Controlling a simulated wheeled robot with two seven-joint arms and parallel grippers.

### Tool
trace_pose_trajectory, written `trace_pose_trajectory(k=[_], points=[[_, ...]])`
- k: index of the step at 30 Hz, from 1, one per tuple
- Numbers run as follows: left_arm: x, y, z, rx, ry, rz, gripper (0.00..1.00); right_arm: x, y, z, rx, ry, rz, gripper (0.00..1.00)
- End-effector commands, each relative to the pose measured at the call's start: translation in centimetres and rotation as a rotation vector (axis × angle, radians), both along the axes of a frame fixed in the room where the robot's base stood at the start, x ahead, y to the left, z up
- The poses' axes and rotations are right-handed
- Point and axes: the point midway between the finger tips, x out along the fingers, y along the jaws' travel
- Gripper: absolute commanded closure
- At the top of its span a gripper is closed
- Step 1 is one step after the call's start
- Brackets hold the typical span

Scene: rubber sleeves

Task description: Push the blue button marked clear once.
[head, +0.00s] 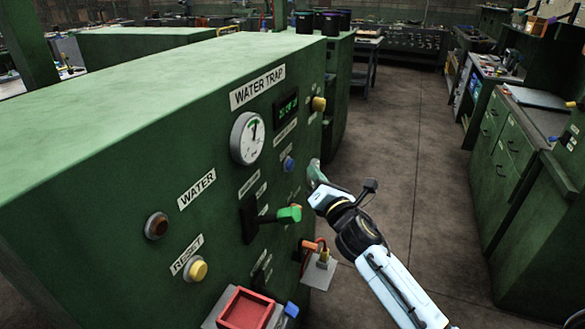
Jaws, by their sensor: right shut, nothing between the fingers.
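A round blue button (289,163) sits on the front of the green machine cabinet (120,190), to the right of the gauge. The small labels near it are too small to read, so I cannot make out the word clear. My right gripper (316,168) is shut and empty. It is close to the cabinet front, to the right of the blue button in the picture and apart from it. Its fingertips are small and partly hard to make out. My left gripper is not in view.
The panel also has a gauge (247,138), a green-handled lever (289,214), a yellow reset button (197,271), a dark amber water button (157,225) and a yellow knob (318,104). A red tray (246,309) juts out below. The floor (415,180) on the right is clear.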

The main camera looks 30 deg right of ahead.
Motion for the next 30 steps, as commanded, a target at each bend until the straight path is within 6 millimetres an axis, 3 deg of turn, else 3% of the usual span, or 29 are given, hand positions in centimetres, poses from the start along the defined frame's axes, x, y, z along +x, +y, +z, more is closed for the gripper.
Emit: trace_pose_trajectory(k=[9,30], points=[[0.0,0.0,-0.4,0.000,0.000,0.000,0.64,1.8,1.4,0.0,0.000,0.001,-0.002,1.00],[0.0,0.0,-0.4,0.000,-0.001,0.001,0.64,1.8,1.5,0.0,0.000,0.001,-0.001,1.00]])
